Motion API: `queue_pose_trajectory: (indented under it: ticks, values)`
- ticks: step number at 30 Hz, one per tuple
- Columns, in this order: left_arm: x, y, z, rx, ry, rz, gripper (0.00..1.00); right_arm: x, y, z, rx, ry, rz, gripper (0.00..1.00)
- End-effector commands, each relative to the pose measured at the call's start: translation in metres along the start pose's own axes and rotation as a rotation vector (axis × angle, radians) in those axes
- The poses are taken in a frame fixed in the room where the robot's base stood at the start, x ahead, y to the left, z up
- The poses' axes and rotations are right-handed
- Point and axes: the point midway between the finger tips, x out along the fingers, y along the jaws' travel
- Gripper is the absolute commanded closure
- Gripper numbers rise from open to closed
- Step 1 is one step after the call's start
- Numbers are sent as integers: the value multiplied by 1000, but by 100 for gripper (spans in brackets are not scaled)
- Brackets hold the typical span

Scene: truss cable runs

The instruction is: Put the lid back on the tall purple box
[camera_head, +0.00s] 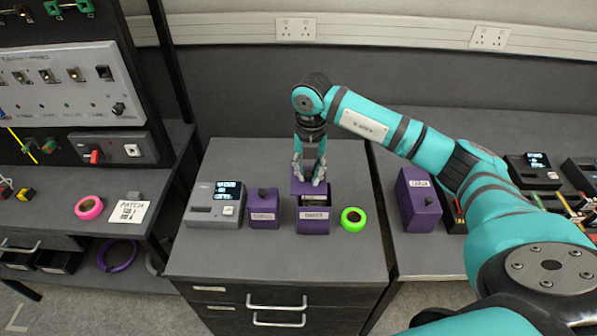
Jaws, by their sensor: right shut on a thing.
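The open purple box (313,222) stands upright in the middle of the dark grey cabinet top, with a pale label on its front. Part of its dark opening shows. My right gripper (309,173) points down above it, shut on the flat purple lid (298,187). The lid appears over the rear part of the box, and the front of the opening stays uncovered. I cannot tell whether the lid touches the rim. The fingers hide the lid's knob. My left gripper is not in view.
A lidded purple box (264,212) and a grey device (214,207) stand left of the open box. A green tape roll (353,219) lies close on its right. Another lidded purple box (418,205) stands on the right bench. The cabinet top's front is clear.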

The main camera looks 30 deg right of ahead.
Motion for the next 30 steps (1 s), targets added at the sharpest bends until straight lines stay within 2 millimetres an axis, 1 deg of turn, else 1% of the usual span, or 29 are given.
queue_pose_trajectory:
  ticks: [1,3,6,9,12,17,23,30]
  values:
    - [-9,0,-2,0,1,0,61,-5,-5,3,118,2,-5,100]
    - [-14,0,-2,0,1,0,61,-6,-9,7,262,1,-9,100]
    - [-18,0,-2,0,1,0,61,-6,-14,10,416,1,-14,100]
    - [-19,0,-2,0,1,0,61,-5,-17,12,504,-1,-16,100]
    - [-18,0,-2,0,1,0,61,-3,-19,13,542,-2,-18,100]
    - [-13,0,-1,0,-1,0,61,4,-19,13,546,-2,-18,100]
    - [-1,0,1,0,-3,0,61,20,-19,13,544,-1,-18,100]
    - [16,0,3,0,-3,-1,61,44,-19,13,543,-1,-17,100]
